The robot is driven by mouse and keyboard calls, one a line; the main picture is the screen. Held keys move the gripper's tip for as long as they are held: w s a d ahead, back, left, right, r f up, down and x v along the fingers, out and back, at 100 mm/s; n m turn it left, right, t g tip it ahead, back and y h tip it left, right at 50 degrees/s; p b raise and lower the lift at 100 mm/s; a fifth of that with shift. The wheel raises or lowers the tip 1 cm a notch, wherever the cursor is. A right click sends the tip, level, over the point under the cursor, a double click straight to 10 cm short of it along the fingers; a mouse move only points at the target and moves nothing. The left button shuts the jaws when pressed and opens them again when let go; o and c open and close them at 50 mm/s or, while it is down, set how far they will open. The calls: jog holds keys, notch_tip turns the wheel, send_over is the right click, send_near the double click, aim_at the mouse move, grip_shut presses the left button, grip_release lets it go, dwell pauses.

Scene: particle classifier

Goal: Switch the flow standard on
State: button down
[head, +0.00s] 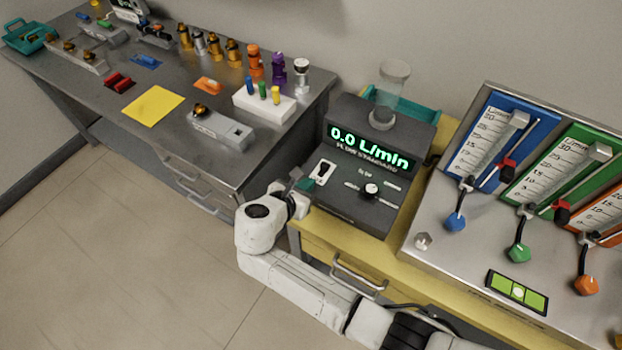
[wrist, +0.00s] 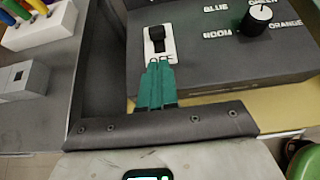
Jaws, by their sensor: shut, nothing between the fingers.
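The flow standard (head: 352,160) is a dark grey box on the yellow bench, and its green display reads 0.0 L/min. Its switch, a black rocker on a white plate (head: 322,172), is on the left of the front panel; it also shows in the wrist view (wrist: 157,38). A black knob (head: 369,191) sits to its right. My gripper (head: 305,184) has green fingers, shut and empty. In the wrist view the fingertips (wrist: 158,63) are just below the switch plate; I cannot tell whether they touch it.
A panel of flowmeters with blue, green and orange knobs (head: 518,253) stands to the right. A grey bench (head: 75,85) on the left holds several small fittings and a white block with coloured pegs (head: 264,103).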

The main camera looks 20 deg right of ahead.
jog(key=v, duration=0.7)
jog(key=shift+b, duration=0.3)
jog(key=shift+s+a, duration=0.15)
jog(key=s+d+f+m+g, duration=0.1)
jog(key=s+m, duration=0.1)
jog(key=s+d+f+m+g+y, duration=0.1)
jog(key=s+d+f+m, duration=0.1)
jog(key=s+d+f+m+g+y, duration=0.1)
jog(key=s+d+f+m, duration=0.1)
jog(key=s, duration=0.1)
jog(key=shift+d+f+m, duration=0.1)
jog(key=shift+m, duration=0.2)
jog(key=s+d+f+m+y, duration=0.1)
jog(key=s+m, duration=0.1)
jog(key=s+d+f+m+g+y, duration=0.1)
jog(key=s+d+m, duration=0.1)
jog(key=s, duration=0.1)
jog(key=s+d+f+m+g+y, duration=0.1)
jog(key=s+m, duration=0.1)
jog(key=shift+s+d+m+b, duration=0.2)
jog(key=shift+s+m+b, duration=0.1)
jog(key=shift+s+m, duration=0.1)
jog(key=s+d+r+m+g+y, duration=0.1)
jog(key=s+d+m+y, duration=0.3)
jog(key=s+m, duration=0.8)
jog(key=shift+s+d+r+m+y, duration=0.3)
jog(key=shift+s+d+r, duration=0.35)
jog(key=shift+s+d, duration=0.4)
